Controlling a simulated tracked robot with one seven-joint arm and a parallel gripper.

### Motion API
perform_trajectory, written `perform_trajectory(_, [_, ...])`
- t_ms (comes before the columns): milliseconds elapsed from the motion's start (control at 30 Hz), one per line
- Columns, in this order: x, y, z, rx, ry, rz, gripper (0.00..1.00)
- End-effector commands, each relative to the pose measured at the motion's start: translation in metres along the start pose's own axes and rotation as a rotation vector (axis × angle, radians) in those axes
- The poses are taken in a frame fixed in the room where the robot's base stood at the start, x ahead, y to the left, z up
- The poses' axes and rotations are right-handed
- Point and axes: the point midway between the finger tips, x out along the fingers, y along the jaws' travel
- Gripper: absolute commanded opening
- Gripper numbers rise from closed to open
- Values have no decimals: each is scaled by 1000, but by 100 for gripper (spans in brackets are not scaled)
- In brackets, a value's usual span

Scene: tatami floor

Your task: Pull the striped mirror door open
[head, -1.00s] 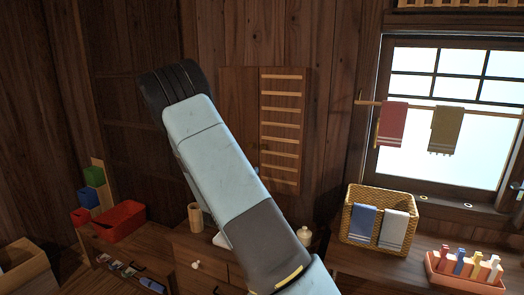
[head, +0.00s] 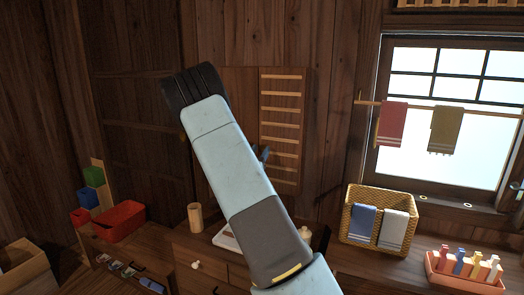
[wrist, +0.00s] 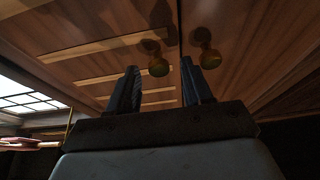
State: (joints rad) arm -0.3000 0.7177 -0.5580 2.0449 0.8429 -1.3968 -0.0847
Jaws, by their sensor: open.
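The striped mirror door (head: 283,110) is a brown wooden panel with pale horizontal stripes on the back wall. In the wrist view the striped door (wrist: 95,45) fills the upper left, with a round brass-coloured knob (wrist: 158,66) near its edge. A plain door (wrist: 235,45) with a similar knob (wrist: 207,58) lies beside it, across a narrow seam. My gripper (wrist: 160,67) is open, and the striped door's knob shows between its fingertips; I cannot tell how deep. In the head view my arm hides most of the gripper; a blue finger part (head: 264,153) shows before the striped door.
Below the doors stands a wooden cabinet with a beige cup (head: 195,217) on top. A wicker basket (head: 354,237) with towels and a tray of bottles (head: 462,284) stand at right under the window. A red bin (head: 120,222) is at left.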

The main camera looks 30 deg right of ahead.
Motion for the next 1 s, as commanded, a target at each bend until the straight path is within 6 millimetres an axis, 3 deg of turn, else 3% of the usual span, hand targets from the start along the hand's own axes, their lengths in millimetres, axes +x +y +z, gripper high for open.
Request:
perform_trajectory(200, [13, 0, 0, 0, 0, 0, 50])
perform_trajectory(500, [14, 0, 0, 0, 0, 0, 49])
perform_trajectory(1000, [14, -1, 0, 0, 0, -1, 1])
